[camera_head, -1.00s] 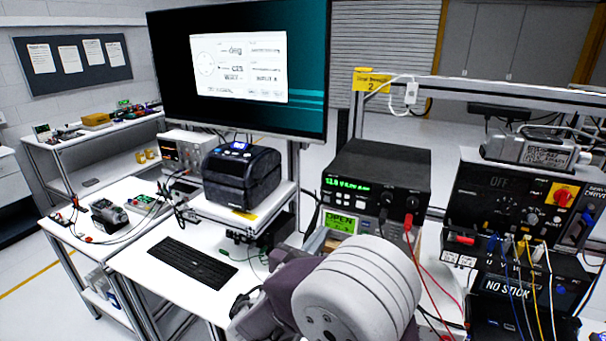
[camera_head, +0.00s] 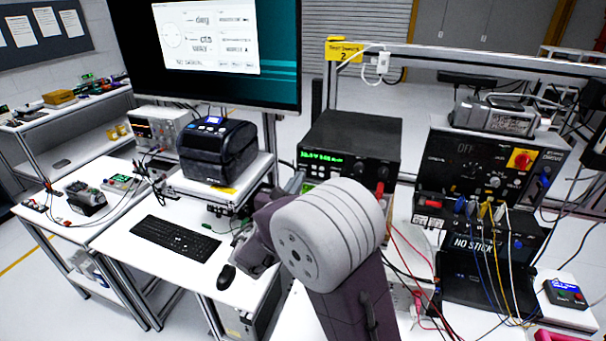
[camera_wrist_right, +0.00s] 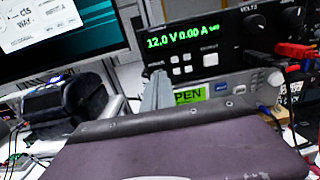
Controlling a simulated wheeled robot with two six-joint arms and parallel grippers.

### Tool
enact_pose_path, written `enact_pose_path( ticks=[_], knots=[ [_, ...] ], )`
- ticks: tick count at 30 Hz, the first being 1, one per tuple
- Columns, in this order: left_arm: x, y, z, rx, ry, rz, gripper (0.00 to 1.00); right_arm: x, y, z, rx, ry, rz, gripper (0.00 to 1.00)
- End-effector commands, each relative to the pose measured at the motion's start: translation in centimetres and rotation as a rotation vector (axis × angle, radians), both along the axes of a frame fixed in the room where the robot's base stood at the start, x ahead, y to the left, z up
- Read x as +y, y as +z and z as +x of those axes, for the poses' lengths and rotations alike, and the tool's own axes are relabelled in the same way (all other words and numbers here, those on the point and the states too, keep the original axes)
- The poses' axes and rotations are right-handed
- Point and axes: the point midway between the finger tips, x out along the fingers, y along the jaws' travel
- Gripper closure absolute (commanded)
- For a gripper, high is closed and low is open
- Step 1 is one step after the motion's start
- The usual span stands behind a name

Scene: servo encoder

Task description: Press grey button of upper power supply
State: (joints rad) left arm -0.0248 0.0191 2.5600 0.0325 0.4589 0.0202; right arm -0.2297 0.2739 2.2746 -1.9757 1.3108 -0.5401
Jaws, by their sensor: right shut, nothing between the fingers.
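The upper power supply (camera_head: 352,140) is a black box with a green lit readout. In the right wrist view the upper power supply (camera_wrist_right: 222,35) reads 12.0 V 0.00 A. Several small light buttons (camera_wrist_right: 182,70) sit below its readout; I cannot tell which is the grey one. My right gripper (camera_head: 298,181) is partly hidden by my wrist in the head view. In the right wrist view my right gripper (camera_wrist_right: 159,82) is shut and empty, its grey tips in front of the supply's left lower edge. Contact is not clear. My left gripper is not in view.
Below the upper supply is a lower unit with a green OPEN display (camera_wrist_right: 189,95). Red leads (camera_wrist_right: 292,52) hang at the right. A black printer (camera_head: 217,150) stands to the left, a keyboard (camera_head: 175,239) in front, and a servo drive box (camera_head: 490,175) to the right.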

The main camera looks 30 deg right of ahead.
Motion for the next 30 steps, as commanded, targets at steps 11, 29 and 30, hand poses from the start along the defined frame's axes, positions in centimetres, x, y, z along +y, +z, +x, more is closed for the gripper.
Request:
enact_pose_path(
  ticks=[11, 29, 30],
  knots=[
    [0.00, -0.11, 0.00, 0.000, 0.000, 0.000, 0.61, -0.49, 0.03, 0.40, 0.000, 0.000, 0.000, 1.00],
    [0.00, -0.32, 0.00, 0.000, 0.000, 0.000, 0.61, -0.88, -0.01, 0.75, -0.001, 0.000, 0.001, 1.00],
    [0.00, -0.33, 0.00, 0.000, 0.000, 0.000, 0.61, -0.93, -0.01, 0.79, -0.001, 0.000, 0.001, 1.00]
  ],
)
